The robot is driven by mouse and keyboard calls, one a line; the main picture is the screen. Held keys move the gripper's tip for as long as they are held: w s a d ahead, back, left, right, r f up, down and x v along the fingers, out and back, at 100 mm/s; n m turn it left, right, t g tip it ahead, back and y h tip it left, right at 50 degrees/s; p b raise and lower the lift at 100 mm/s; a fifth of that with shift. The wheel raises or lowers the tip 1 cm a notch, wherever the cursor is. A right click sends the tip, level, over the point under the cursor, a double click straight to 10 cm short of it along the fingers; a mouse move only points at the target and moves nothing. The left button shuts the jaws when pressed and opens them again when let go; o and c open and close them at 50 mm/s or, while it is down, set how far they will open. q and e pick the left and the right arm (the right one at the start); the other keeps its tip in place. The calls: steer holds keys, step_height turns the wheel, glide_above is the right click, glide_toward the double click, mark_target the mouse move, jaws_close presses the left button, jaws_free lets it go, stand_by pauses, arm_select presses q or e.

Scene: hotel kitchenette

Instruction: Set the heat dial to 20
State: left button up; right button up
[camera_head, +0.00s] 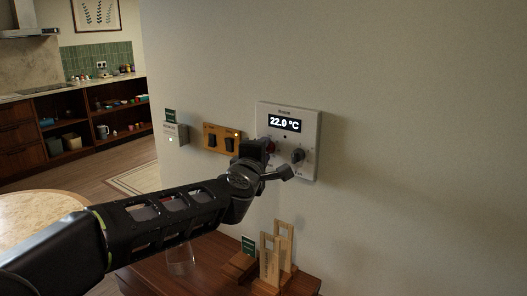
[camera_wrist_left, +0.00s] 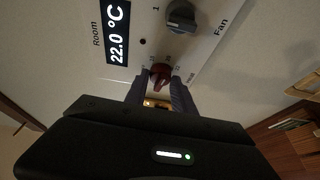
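The thermostat panel (camera_head: 309,117) is on the wall, with a display (camera_head: 285,123) reading 22.0 °C. The red heat dial (camera_wrist_left: 160,74) is at the lower edge of the panel in the left wrist view; in the head view only a bit of red (camera_head: 270,147) shows behind my gripper. My left gripper (camera_wrist_left: 161,84) has its fingers on either side of the dial, tips at its sides. I cannot tell whether they press on it. In the head view the gripper (camera_head: 270,158) hides most of the dial. My right gripper is not in view.
The grey fan knob (camera_wrist_left: 181,16) sits close beside the heat dial. A wooden switch plate (camera_head: 220,138) is on the wall left of the panel. Below, a wooden stand (camera_head: 275,258) and a glass (camera_head: 181,260) are on a brown table. The wall right of the panel is clear.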

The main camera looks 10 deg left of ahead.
arm_select(q)
steer(key=o, duration=0.4)
steer(key=s, duration=0.7)
steer(key=shift+s+r+b, duration=0.2)
steer(key=shift+s+b, duration=0.1)
steer(key=shift+s, duration=0.1)
